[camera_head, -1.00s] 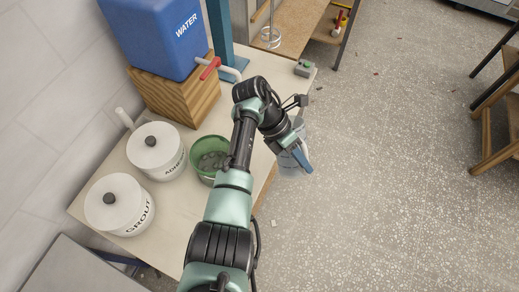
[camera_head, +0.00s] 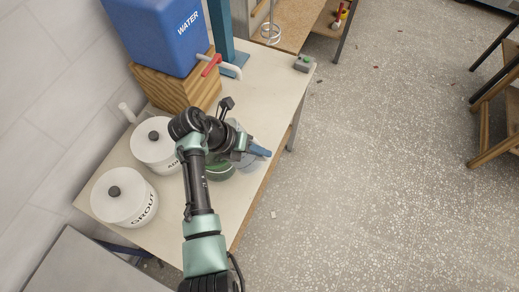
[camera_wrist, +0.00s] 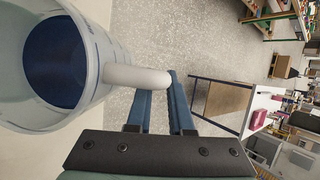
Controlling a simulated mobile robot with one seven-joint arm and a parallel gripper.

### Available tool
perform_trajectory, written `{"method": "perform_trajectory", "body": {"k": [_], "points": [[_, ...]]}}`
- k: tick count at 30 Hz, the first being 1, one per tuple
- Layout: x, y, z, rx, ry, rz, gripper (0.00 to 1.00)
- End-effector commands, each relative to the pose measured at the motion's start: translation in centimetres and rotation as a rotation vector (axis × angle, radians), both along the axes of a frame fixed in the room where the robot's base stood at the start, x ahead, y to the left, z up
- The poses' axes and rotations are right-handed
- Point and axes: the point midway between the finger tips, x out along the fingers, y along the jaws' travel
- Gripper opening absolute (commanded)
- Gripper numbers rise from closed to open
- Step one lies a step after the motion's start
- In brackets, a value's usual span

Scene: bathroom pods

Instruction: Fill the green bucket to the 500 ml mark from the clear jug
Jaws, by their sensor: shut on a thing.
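The clear jug (camera_wrist: 92,72) fills the upper left of the wrist view, its mouth toward the camera and dark blue showing inside. My gripper (camera_wrist: 160,90) is shut on its handle, which passes between the blue fingers. In the head view my gripper (camera_head: 258,151) and the jug (camera_head: 254,162) are at the table's right edge, close to the green bucket (camera_head: 219,172). The bucket stands on the table, mostly hidden by my arm; its marks and inside cannot be read. I cannot tell how far the jug is tilted.
White tubs marked GROUT (camera_head: 125,198) and ADHESIVE, partly covered (camera_head: 152,150), stand left of the bucket. A blue WATER container (camera_head: 160,38) sits on a wooden block (camera_head: 175,88) behind, with a red-handled tap (camera_head: 212,66).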

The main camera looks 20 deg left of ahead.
Motion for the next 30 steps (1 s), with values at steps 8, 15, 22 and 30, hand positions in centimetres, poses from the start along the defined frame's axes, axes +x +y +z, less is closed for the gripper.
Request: {"method": "perform_trajectory", "body": {"k": [8,15,22,30], "points": [[0.21,0.11,0.43,-0.009,-0.007,0.000,0.00],[0.20,0.14,0.59,-0.019,-0.006,0.000,0.00],[0.18,0.18,0.74,-0.028,-0.005,-0.001,0.00],[0.19,0.18,0.90,-0.037,-0.005,0.000,0.00]]}}
